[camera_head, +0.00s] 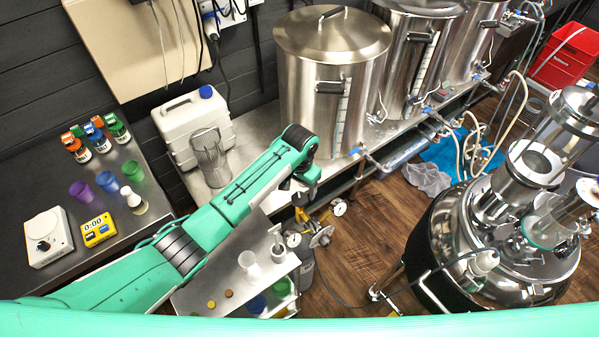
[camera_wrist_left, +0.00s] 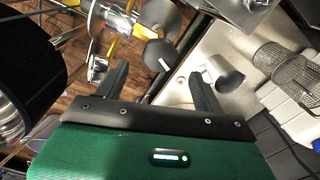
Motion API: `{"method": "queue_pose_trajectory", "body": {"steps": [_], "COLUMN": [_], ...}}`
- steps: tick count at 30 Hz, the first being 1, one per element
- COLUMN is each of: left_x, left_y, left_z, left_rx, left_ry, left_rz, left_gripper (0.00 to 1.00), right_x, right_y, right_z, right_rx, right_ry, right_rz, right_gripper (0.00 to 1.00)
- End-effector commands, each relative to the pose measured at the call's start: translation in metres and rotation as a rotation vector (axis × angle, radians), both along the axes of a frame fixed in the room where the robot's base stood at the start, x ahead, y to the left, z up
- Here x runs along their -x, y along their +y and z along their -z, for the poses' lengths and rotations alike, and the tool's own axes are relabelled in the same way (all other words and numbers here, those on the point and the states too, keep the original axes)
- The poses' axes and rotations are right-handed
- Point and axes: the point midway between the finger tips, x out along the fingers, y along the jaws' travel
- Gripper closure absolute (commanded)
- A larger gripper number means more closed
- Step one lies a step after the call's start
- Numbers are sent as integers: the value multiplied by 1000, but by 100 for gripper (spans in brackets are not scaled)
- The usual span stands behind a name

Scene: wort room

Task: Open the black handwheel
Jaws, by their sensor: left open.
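A gas regulator with brass-yellow parts and two round gauges (camera_head: 338,206) stands in the middle of the head view, above a grey cylinder (camera_head: 307,270). My right gripper is out of view.
Steel kettles (camera_head: 332,75) stand on a bench behind. A small metal cart (camera_head: 225,275) with cups is left of the cylinder. A large steel vessel with a black jacket (camera_head: 450,260) stands to the right.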

Motion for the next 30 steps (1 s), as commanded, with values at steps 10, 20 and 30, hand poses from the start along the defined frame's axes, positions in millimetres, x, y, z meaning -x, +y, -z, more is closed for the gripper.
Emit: {"method": "queue_pose_trajectory", "body": {"steps": [10,20,30], "left_x": [-1,0,0], "left_y": [0,0,0], "left_z": [-69,-86,-86], "left_rx": [1,0,0], "left_ry": [-3,0,0], "left_rz": [1,-1,-1], "left_gripper": [31,31,31], "right_x": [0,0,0], "right_y": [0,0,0], "right_z": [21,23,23], "right_rx": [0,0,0], "right_ry": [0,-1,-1], "right_rz": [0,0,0], "right_gripper": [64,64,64]}}
